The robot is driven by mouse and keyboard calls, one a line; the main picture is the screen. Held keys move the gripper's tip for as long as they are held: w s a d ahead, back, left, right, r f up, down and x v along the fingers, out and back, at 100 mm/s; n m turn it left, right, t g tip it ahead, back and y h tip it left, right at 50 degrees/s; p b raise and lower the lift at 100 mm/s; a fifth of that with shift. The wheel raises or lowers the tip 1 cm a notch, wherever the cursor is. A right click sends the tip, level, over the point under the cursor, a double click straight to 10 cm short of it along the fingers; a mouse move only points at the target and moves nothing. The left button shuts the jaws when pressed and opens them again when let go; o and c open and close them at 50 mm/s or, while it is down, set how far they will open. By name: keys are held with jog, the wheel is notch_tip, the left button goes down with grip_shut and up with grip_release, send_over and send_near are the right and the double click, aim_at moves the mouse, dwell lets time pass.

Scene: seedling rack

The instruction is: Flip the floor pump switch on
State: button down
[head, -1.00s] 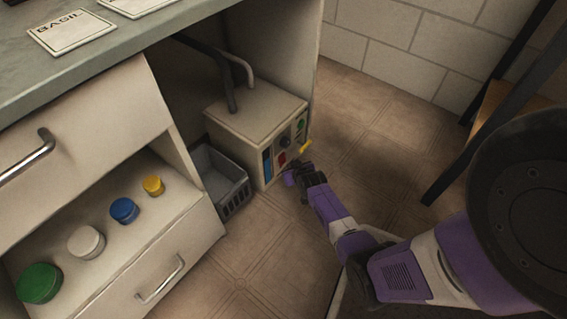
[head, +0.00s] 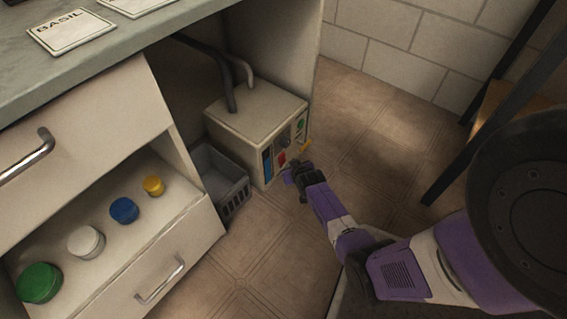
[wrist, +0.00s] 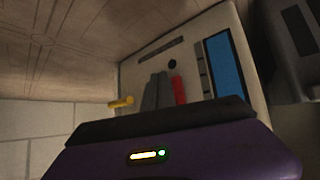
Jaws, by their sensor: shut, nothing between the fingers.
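The floor pump (head: 255,105) is a beige box standing on the floor under the counter. Its front panel, also in the wrist view (wrist: 140,65), carries a blue strip (head: 267,165), a dark knob, a green round part and a red switch (head: 282,157). The red switch (wrist: 180,90) shows in the wrist view right beside my dark fingers. My gripper (head: 291,175) is shut and empty, low in front of the panel. In the wrist view its fingers (wrist: 157,92) overlap the panel; I cannot tell whether they touch the switch. The switch's on or off position is unclear.
A yellow lever (head: 305,146) sticks out from the panel's right side, close to my gripper. A grey basket (head: 225,185) stands left of the pump. An open drawer (head: 165,215) with several coloured jars is further left. The floor at right is clear up to a dark-legged stool.

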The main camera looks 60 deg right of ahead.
jog(key=shift+w+d, duration=0.15)
jog(key=shift+w, duration=0.35)
dwell(0.7)
jog(key=shift+s, duration=0.15)
jog(key=shift+s+a+p, duration=0.2)
jog(key=shift+s+p, duration=0.25)
jog(key=shift+s, duration=0.15)
jog(key=shift+s+a+r+p, duration=0.1)
jog(key=shift+s+a+p, duration=0.15)
jog(key=shift+s, duration=0.55)
jog(key=shift+s+a+r+p, duration=0.15)
jog(key=shift+s+p, duration=0.1)
jog(key=shift+s, duration=0.6)
jog(key=shift+s+a+r+p, duration=0.1)
jog(key=shift+s+a+p, duration=0.15)
jog(key=shift+s, duration=0.55)
